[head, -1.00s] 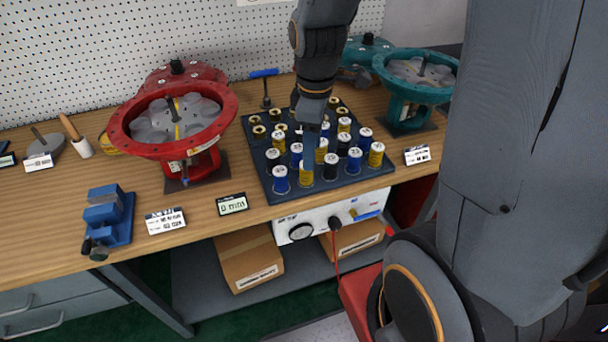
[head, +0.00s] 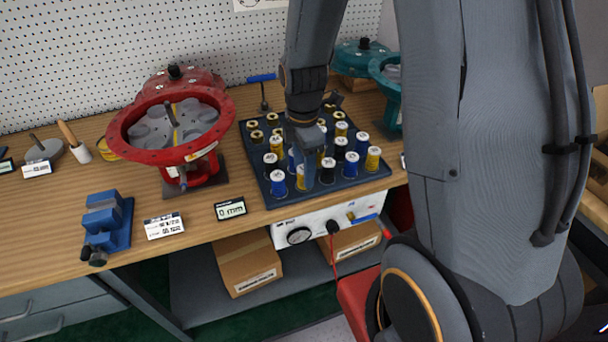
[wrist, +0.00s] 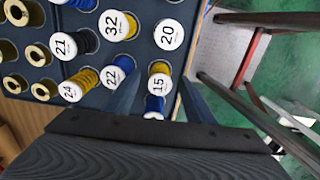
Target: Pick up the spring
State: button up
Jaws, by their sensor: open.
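Several springs with white numbered caps, coloured blue, yellow and black, stand in rows on a dark tray (head: 266,190). A blue spring (head: 278,184) stands at its front left corner. My gripper (head: 306,168) is open, pointing down among the front springs. In the wrist view, a yellow spring capped 15 (wrist: 159,84) shows between the spread fingers. A blue spring (wrist: 154,106) is below it, partly hidden by my gripper. I cannot tell whether the fingers touch any spring.
A red actuator (head: 200,170) stands left of the tray, with a teal one (head: 385,75) behind right, partly hidden by my arm. A 0 mm display (head: 230,208) and a blue vise (head: 105,220) are at the front. Brass sockets (wrist: 40,55) show at the tray's left.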

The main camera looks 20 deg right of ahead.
jog(key=shift+f, duration=1.05)
jog(key=c, duration=1.2)
jog(key=shift+r, duration=0.2)
